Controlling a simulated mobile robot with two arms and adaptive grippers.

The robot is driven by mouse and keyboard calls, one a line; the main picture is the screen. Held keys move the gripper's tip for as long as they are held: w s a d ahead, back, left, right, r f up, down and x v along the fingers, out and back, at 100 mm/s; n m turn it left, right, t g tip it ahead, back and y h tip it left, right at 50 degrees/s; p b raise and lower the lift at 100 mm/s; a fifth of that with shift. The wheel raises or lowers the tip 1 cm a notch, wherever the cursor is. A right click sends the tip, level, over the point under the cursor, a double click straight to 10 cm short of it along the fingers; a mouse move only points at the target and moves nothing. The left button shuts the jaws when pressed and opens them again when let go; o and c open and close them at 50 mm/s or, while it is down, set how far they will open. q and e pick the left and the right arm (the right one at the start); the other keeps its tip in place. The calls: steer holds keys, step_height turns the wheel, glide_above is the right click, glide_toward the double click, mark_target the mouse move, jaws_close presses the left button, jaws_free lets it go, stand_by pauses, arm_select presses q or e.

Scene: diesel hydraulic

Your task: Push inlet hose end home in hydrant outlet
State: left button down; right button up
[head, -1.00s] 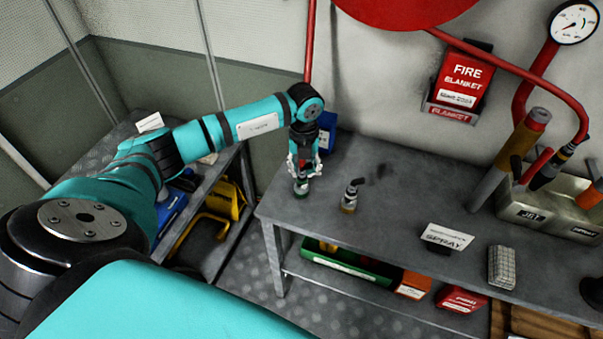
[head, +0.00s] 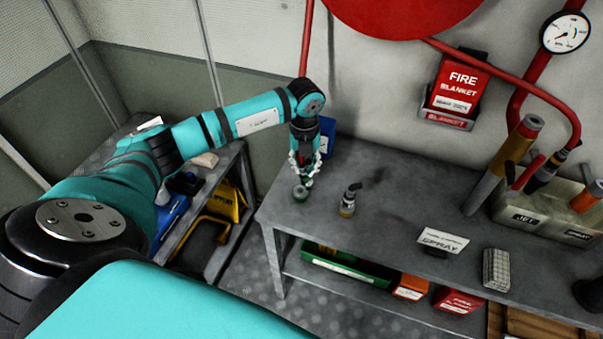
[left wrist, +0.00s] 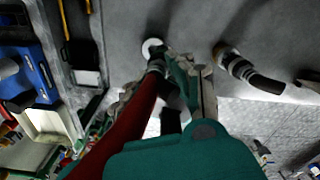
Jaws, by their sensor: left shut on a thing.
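My left gripper (head: 303,172) is above the left end of the grey bench, pointing down, shut on a small hose end that its fingers mostly hide. In the left wrist view a red hose (left wrist: 128,128) runs to the fingers, and a pale round face (left wrist: 152,47) shows past the tips. My right gripper is not in view.
Close to the right stands a second small fitting (head: 348,203) with a dark curved spout; it also shows in the left wrist view (left wrist: 240,67). A SPRAY card (head: 442,240) and a grey block (head: 496,268) lie farther right. The bench (head: 395,205) between is clear.

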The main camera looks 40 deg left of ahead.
arm_select(q)
steer(key=shift+r, duration=0.15)
steer(key=shift+r+p, duration=1.4)
steer(key=shift+r, duration=0.65)
steer(key=shift+f, duration=0.1)
